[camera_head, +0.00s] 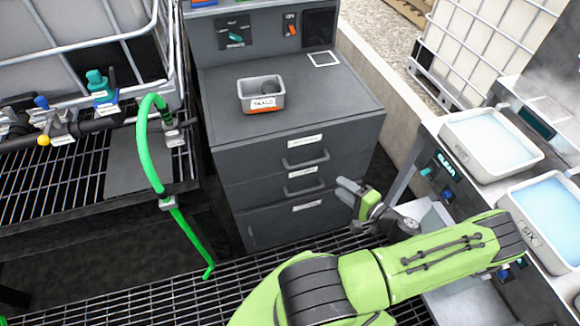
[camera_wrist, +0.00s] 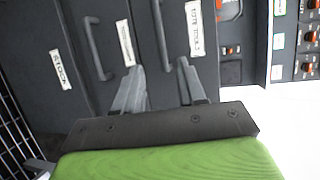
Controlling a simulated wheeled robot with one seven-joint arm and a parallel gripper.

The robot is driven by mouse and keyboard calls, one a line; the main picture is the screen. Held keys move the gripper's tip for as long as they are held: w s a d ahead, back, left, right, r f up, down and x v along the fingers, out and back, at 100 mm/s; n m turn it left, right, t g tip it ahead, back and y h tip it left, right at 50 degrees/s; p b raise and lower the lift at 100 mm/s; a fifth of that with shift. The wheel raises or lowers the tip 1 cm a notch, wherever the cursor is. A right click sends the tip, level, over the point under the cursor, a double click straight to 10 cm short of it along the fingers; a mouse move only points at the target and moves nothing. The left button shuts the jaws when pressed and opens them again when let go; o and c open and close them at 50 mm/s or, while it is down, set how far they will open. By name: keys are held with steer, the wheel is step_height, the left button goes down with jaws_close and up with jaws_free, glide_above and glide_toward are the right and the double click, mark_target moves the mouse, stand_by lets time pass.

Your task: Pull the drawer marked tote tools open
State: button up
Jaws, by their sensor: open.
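The grey drawer cabinet (camera_head: 250,150) stands in the middle of the head view, and its drawers look shut. In the wrist view, turned sideways, the label reading tote tools (camera_wrist: 195,28) is on the rightmost drawer, which is the top one. Its dark bar handle (camera_wrist: 160,35) lies beside the label; this handle (camera_head: 305,160) also shows in the head view. My gripper (camera_head: 352,191) is open and empty, in front of the cabinet's right side. In the wrist view its fingertips (camera_wrist: 160,78) point at the drawer fronts, with the handle beyond the gap, apparently untouched.
A second handle (camera_head: 305,190) sits below on the middle drawer. A small grey bin (camera_head: 261,94) stands on the cabinet top. A green hose (camera_head: 150,155) hangs at the left. Trays of liquid (camera_head: 492,145) stand on a bench at the right. Grating covers the floor in front.

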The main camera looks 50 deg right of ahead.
mark_target(309, 163)
steer(key=b+x, duration=0.2)
steer(key=x, duration=1.3)
steer(key=shift+w, duration=0.3)
jaws_close()
